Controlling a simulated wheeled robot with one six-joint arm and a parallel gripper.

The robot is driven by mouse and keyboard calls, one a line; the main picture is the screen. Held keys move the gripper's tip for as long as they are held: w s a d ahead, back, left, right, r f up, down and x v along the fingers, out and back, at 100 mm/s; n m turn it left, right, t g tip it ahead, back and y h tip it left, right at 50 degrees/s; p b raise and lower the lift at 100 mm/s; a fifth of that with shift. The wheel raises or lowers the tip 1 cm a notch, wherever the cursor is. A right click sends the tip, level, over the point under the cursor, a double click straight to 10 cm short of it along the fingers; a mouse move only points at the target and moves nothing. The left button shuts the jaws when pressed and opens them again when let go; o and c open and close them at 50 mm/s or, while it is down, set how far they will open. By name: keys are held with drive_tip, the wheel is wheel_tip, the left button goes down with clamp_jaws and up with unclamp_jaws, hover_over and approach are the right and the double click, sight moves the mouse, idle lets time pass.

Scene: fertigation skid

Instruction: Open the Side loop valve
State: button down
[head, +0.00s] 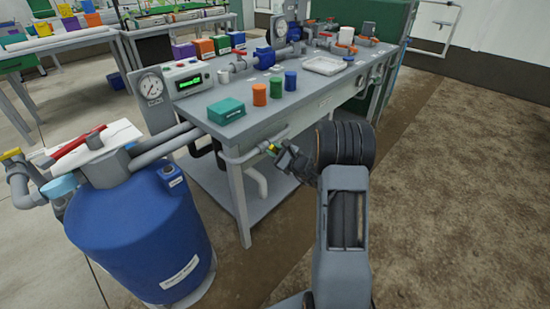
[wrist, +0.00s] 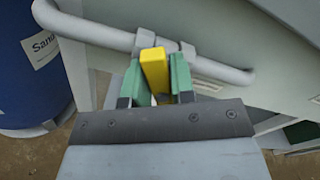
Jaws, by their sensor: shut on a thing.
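The side loop is a grey pipe (wrist: 215,68) along the side of the bench. Its valve has a yellow handle (wrist: 155,70), which stands out from the pipe between my fingers in the wrist view. My gripper (wrist: 163,78) has green fingers, one on each side of the yellow handle, and is shut on it. In the head view my gripper (head: 276,152) is at the bench's near side, and a little yellow shows at its tip. The valve body is mostly hidden behind the fingers in the wrist view.
A blue sand filter tank (head: 140,240) stands left of the bench, with a red-handled valve on top. The bench top (head: 300,95) holds a green box (head: 226,111), several coloured cylinders and a white tray (head: 325,65). Open floor (head: 460,180) lies to the right.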

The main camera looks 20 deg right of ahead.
drive_tip(key=n+b, duration=0.2)
drive_tip(key=b, duration=0.1)
drive_tip(key=f+n+b, duration=0.1)
drive_tip(key=n+b, duration=0.1)
drive_tip(key=b, duration=0.2)
drive_tip(key=shift+s+a+n, duration=0.1)
drive_tip(key=shift+n, duration=0.2)
drive_tip(key=n+b, duration=0.2)
drive_tip(key=b, duration=0.2)
drive_tip(key=shift+a+f+n, duration=0.1)
drive_tip(key=shift+n, duration=0.2)
drive_tip(key=shift+n+b, duration=0.75)
drive_tip(key=shift+n, duration=1.45)
drive_tip(key=c, duration=1)
unclamp_jaws()
drive_tip(key=shift+c, duration=0.2)
drive_tip(key=p+v, duration=0.3)
drive_tip(key=v, duration=1)
drive_tip(key=shift+s, duration=0.4)
